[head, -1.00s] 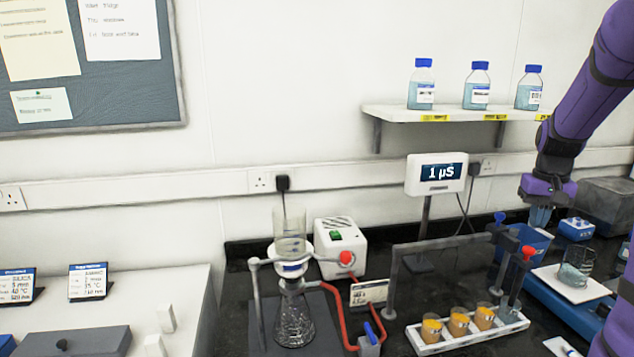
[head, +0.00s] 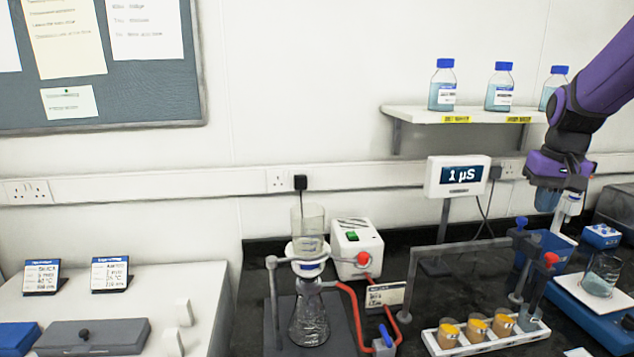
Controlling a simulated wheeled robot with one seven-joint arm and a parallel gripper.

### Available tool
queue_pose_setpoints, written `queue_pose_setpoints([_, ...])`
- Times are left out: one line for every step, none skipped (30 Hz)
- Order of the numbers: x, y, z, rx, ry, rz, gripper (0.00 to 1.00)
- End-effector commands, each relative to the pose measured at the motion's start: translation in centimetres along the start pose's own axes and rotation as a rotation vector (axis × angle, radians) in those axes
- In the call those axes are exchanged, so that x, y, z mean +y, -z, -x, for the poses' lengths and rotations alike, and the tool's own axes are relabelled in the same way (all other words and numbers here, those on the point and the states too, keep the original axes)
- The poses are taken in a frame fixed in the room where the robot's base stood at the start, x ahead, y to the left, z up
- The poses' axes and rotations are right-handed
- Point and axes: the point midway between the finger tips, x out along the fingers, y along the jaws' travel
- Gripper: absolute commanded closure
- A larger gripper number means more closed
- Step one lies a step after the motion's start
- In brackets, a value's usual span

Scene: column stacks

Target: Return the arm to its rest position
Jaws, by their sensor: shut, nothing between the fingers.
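My gripper (head: 568,210) hangs from my purple arm at the right of the head view. It points down, shut and empty, above the dark bench. The fingertips are small in the view and apart from the things on the bench.
A rack with several orange-filled cups (head: 476,343) stands under a grey frame with blue and red taps (head: 550,260). A glass beaker (head: 602,275) sits on a blue balance at right. A filter flask (head: 308,318) stands left. A shelf (head: 462,114) holds blue-capped bottles.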

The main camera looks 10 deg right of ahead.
Motion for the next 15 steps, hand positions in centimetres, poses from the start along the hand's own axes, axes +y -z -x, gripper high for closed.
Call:
queue_pose_setpoints([-1.5, -1.2, 1.1, 0.025, 0.005, 0.027, 1.00])
queue_pose_setpoints([-2.2, -1.9, 1.6, 0.037, 0.008, 0.040, 1.00])
queue_pose_setpoints([-3.3, -2.9, 2.2, 0.053, 0.012, 0.060, 1.00])
queue_pose_setpoints([-4.0, -3.6, 2.7, 0.065, 0.015, 0.074, 1.00])
queue_pose_setpoints([-4.7, -4.4, 3.1, 0.077, 0.018, 0.089, 1.00])
queue_pose_setpoints([-5.5, -5.4, 3.7, 0.093, 0.022, 0.107, 1.00])
queue_pose_setpoints([-6.2, -6.2, 4.0, 0.105, 0.026, 0.122, 1.00])
queue_pose_setpoints([-6.7, -7.0, 4.4, 0.118, 0.029, 0.134, 1.00])
queue_pose_setpoints([-7.5, -8.1, 4.8, 0.134, 0.033, 0.154, 1.00])
queue_pose_setpoints([-8.0, -8.9, 5.2, 0.146, 0.036, 0.168, 1.00])
queue_pose_setpoints([-8.5, -9.8, 5.4, 0.158, 0.040, 0.183, 1.00])
queue_pose_setpoints([-9.2, -10.9, 5.8, 0.174, 0.045, 0.201, 1.00])
queue_pose_setpoints([-9.6, -11.8, 6.0, 0.185, 0.048, 0.215, 1.00])
queue_pose_setpoints([-10.0, -12.6, 6.2, 0.197, 0.052, 0.228, 1.00])
queue_pose_setpoints([-10.5, -13.8, 6.4, 0.213, 0.057, 0.247, 1.00])
